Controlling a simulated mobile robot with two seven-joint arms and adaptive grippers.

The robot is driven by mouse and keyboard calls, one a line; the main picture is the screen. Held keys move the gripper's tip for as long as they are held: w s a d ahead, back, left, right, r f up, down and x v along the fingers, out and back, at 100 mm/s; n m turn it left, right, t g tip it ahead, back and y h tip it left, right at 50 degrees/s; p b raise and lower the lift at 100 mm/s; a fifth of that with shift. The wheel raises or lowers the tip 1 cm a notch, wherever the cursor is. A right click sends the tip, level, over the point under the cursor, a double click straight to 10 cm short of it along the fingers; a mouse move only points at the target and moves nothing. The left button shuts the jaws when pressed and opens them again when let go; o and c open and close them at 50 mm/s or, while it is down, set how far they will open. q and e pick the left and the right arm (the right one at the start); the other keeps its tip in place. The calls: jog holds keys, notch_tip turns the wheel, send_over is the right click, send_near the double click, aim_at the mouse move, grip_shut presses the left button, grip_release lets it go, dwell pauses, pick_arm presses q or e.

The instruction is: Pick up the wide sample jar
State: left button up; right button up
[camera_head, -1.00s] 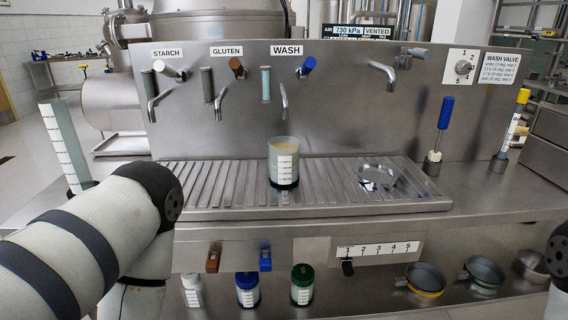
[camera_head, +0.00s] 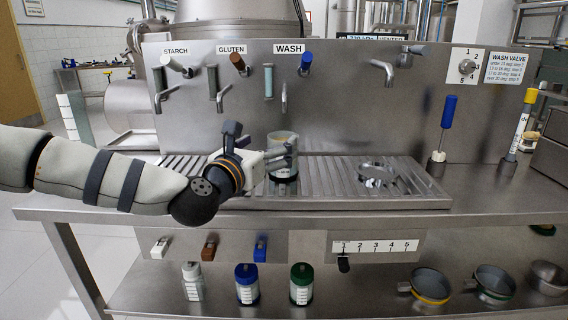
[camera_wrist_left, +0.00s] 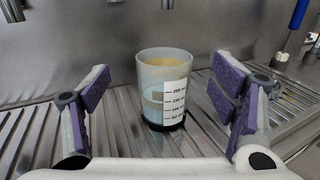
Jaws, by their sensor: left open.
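The wide sample jar (camera_head: 284,172) stands upright on the slatted drain tray, below the WASH spout. It is translucent, with a white graduated label, a dark base and a tan content near the top, as the left wrist view also shows (camera_wrist_left: 163,88). My left gripper (camera_head: 280,154) is at the jar's near left side and covers part of it in the head view. In the left wrist view my left gripper (camera_wrist_left: 158,108) is open, with purple pads spread on either side of the jar. Clear gaps show between pads and jar. My right gripper is not in view.
The drain tray (camera_head: 330,200) has a round opening (camera_head: 378,172) at right. Spouts hang from the steel back panel (camera_head: 350,100) above. A blue-handled tool (camera_head: 447,125) and a yellow-capped cylinder (camera_head: 522,120) stand at right. Lidded jars (camera_head: 247,285) and pans (camera_head: 430,285) sit on the lower shelf.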

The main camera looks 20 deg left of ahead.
aim_at(289, 134)
pick_arm(q)
jog(key=w, duration=0.2)
jog(key=w+d, duration=0.1)
jog(key=w, duration=0.4)
jog(key=shift+w+d+f, duration=0.1)
jog(key=shift+d+f, duration=0.1)
jog(key=shift+f, duration=0.2)
jog(key=shift+a, duration=0.1)
jog(key=c, duration=1.7)
jog(key=shift+r, duration=0.15)
